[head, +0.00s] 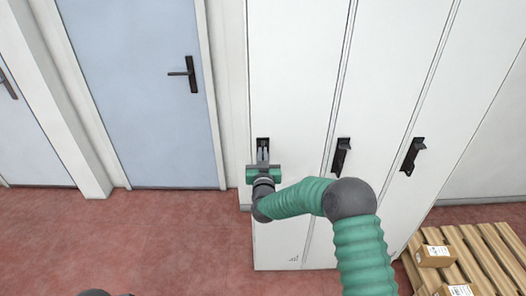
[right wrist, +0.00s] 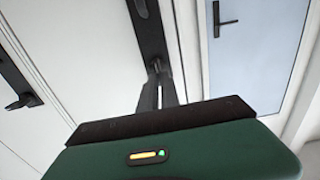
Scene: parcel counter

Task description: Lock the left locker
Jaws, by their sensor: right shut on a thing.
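The left locker (head: 292,75) is a tall white door at the left end of a row of lockers, and it looks closed. Its black handle (head: 263,143) is mostly hidden behind my right gripper (head: 262,157) in the head view. In the right wrist view, the fingers of my right gripper (right wrist: 160,90) are closed on the lower part of the black handle (right wrist: 147,30). My left gripper is not in view.
The middle locker's handle (head: 341,156) and the right locker's handle (head: 412,156) are to the right. A blue door (head: 135,90) stands at left. A wooden pallet (head: 490,258) with cardboard boxes (head: 434,256) lies at the lower right. The red floor at left is clear.

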